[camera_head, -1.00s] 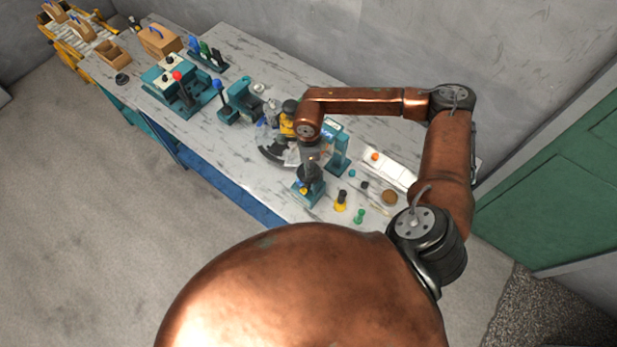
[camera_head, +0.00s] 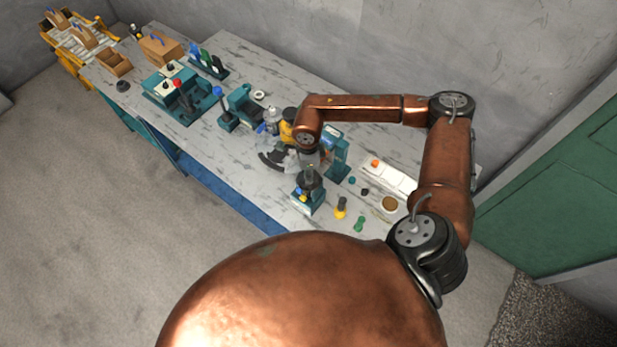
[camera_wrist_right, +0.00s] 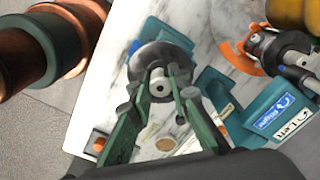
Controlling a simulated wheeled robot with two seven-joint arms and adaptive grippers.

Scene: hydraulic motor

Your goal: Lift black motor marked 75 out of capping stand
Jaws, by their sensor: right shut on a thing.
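The black motor (camera_wrist_right: 150,62) is a dark round body with a pale metal hub in the right wrist view. My right gripper (camera_wrist_right: 159,84) has its green fingers shut on it around the hub. The number 75 is not readable. In the head view the motor (camera_head: 311,180) is a small dark shape under my right gripper (camera_head: 310,165), directly above the teal capping stand (camera_head: 307,203). I cannot tell whether the motor still touches the stand. A teal part, probably of the stand, shows behind the motor in the wrist view (camera_wrist_right: 167,33). My left gripper is out of view.
A teal stand (camera_head: 338,158) is close on the right of the gripper. A yellow and black tool (camera_head: 341,208), a green piece (camera_head: 359,224) and a white tray (camera_head: 395,180) lie to the right. A yellow-topped object (camera_head: 287,130) is close behind. Teal fixtures (camera_head: 180,95) fill the left.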

